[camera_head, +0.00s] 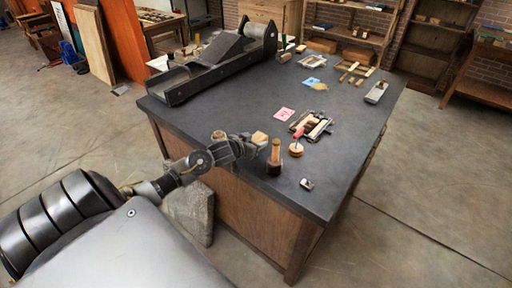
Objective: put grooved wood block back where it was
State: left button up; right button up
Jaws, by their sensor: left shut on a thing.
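My left gripper (256,146) reaches in from the left over the near edge of the dark table (230,110). It is shut on a small light-tan wood block (260,137), which shows at the fingertips. The block's grooves are too small to make out, and its lower part is hidden by the fingers. I cannot tell whether the block touches the tabletop. My right gripper is not in view.
A wooden-handled tool (275,153) stands just right of the gripper, with a red-handled round tool (297,148) beyond. A metal frame (313,126), pink card (285,113) and small metal piece (307,184) lie nearby. A large press (215,70) fills the back left.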

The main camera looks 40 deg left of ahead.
pick_arm(q)
notch_tip(320, 180, down, 2)
jog(key=shift+f+p, duration=0.15)
jog(key=shift+p, duration=0.2)
jog(key=shift+f, duration=0.25)
jog(key=shift+f, duration=0.15)
jog(key=o, duration=1)
jog(key=shift+o, duration=0.2)
